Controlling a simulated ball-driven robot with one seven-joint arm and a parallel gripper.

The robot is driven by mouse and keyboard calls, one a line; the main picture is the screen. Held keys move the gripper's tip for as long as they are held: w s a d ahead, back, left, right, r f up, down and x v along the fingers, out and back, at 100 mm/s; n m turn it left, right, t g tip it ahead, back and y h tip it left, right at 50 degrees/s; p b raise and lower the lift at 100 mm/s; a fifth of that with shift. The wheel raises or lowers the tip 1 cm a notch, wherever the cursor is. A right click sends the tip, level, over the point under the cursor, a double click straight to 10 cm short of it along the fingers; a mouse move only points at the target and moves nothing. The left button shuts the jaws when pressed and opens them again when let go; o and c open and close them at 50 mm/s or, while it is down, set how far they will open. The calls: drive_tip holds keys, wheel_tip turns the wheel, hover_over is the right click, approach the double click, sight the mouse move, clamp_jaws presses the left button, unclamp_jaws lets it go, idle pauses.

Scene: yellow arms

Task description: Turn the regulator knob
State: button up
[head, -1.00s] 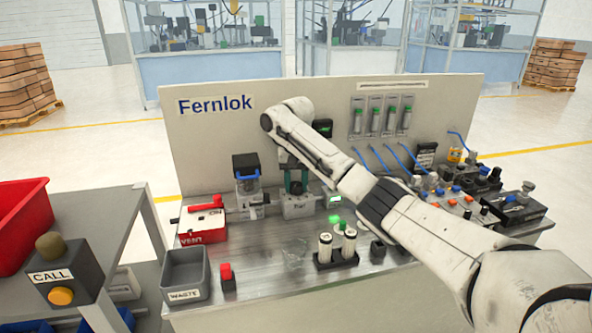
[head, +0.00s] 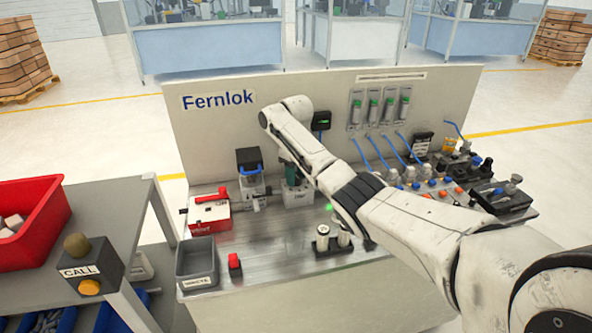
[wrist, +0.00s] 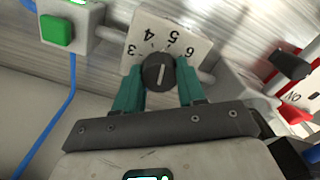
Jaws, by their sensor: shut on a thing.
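The regulator knob (wrist: 158,72) is a round black knob with a white pointer line, in front of a white dial plate (wrist: 157,36) whose numbers 3 to 6 show in the wrist view. My gripper (wrist: 160,78) has its two green fingers on either side of the knob, shut on it. In the head view my gripper (head: 293,172) is at the regulator block (head: 298,194), near the panel's foot; the knob is hidden there behind my gripper and arm.
The red VENT box (head: 208,212) stands left of the regulator. Valves and blue tubes fill the right side. The CALL post (head: 90,268) stands front left.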

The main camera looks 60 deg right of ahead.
drive_tip(key=n+p, duration=0.1)
drive_tip(key=n, duration=0.3)
drive_tip(key=shift+r+n, duration=0.1)
drive_tip(key=shift+n, duration=0.3)
drive_tip(key=n+p, duration=0.1)
drive_tip(key=n, duration=0.3)
drive_tip(key=shift+n, duration=0.3)
drive_tip(key=shift+w, duration=0.1)
drive_tip(key=o, duration=1.1)
drive_tip(key=shift+c, duration=0.2)
wheel_tip(320, 180, up, 11)
drive_tip(key=shift+f+b, duration=0.2)
drive_tip(key=shift+b, duration=0.25)
drive_tip(key=shift+a, duration=0.1)
